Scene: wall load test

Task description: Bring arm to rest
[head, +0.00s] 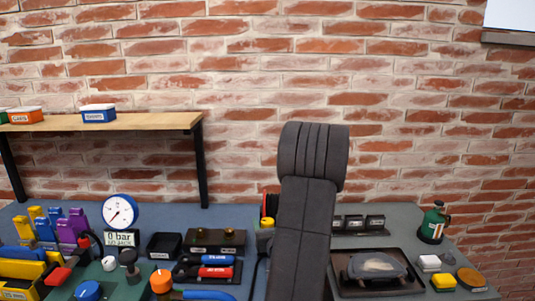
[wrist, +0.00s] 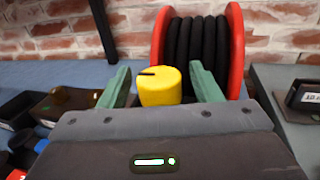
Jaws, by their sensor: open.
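My gripper (wrist: 159,70) shows in the wrist view with its two green fingers spread apart. A yellow knob (wrist: 158,88) with a black mark on top shows between the fingers, with gaps on both sides. I cannot tell how far beyond the fingertips it is. My dark arm (head: 304,225) rises in the middle of the head view, and my gripper is hidden there. A bit of yellow (head: 267,223) shows just left of the arm in the head view.
A red reel with black hose (wrist: 198,50) stands behind the knob. A pressure gauge (head: 120,211), blocks and tools crowd the left bench. A dark tray (head: 405,284) and a green bottle (head: 434,224) are at right. A wooden shelf (head: 150,122) hangs at upper left before a brick wall.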

